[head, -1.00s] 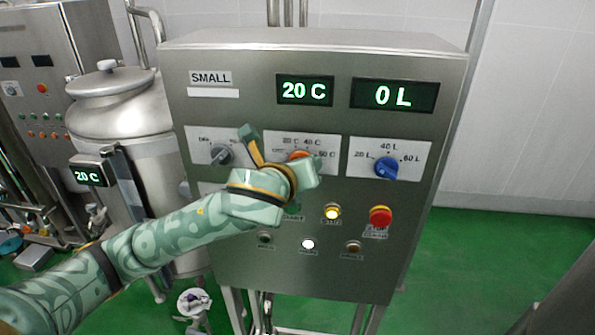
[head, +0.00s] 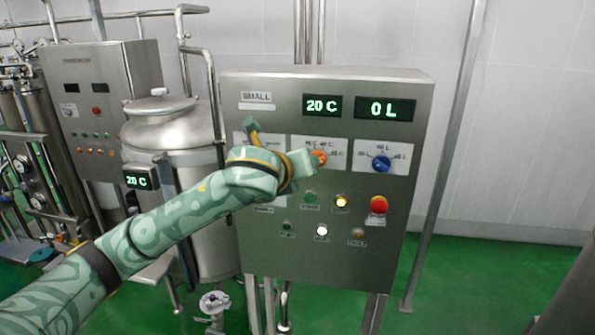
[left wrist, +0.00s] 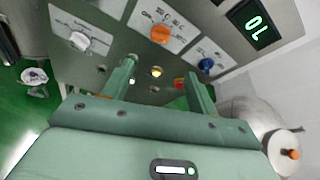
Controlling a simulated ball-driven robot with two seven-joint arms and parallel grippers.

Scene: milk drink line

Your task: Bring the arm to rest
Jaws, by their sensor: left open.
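My left arm reaches in from the lower left of the head view. Its gripper (head: 277,148) is open and empty in front of the steel control panel (head: 400,240) labelled SMALL. In the left wrist view the two fingers of the gripper (left wrist: 160,88) stand apart, with the panel face beyond them. The orange knob (head: 318,158) is close to the right finger in the head view, and it also shows above the fingers in the left wrist view (left wrist: 161,34). I cannot tell whether the finger touches the panel. My right gripper is not in view.
The panel has a blue knob (head: 381,163), a red button (head: 378,204) and displays reading 20 C (head: 321,105) and 0 L (head: 384,108). A lidded steel tank (head: 165,125) stands to its left. Green floor (head: 490,285) lies open at the right.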

